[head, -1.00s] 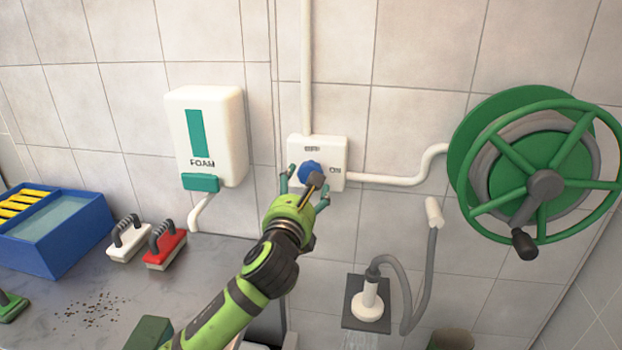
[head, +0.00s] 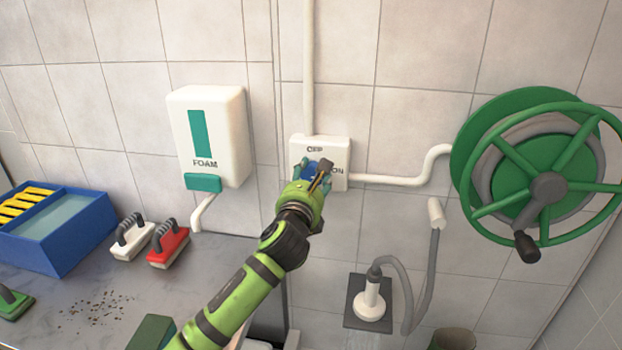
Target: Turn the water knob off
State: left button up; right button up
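The water knob (head: 312,169) is blue and sits on a white wall box (head: 339,152) with a label at its top and "ON" at its right. My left gripper (head: 313,176) is at the knob, with its teal fingertips around it. The gripper hides much of the knob and the lower part of the box. I cannot tell whether the fingers press on the knob or which way the knob points. My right gripper is not in view.
A white foam dispenser (head: 228,130) hangs left of the box. A green hose reel (head: 520,185) is on the right. A blue bin (head: 55,238), a white brush (head: 131,240) and a red brush (head: 168,247) are on the grey counter (head: 120,285).

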pick_arm(q)
jog(key=shift+f, duration=0.25)
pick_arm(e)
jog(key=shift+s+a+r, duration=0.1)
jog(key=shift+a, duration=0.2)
pick_arm(q)
jog(key=shift+n, duration=0.4)
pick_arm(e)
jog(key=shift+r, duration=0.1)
pick_arm(q)
jog(key=shift+n+p, duration=0.3)
jog(key=shift+f+n+p, duration=0.1)
jog(key=shift+n+p, duration=0.25)
jog(key=shift+n, duration=0.85)
jog(key=n, duration=0.3)
jog(key=shift+d+n+p, duration=0.1)
jog(key=shift+n+p, duration=0.2)
jog(key=n, duration=1)
jog(key=shift+s+d, duration=0.1)
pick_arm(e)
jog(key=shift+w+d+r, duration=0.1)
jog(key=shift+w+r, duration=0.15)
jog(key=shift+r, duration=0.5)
pick_arm(q)
jog(key=shift+n, duration=0.4)
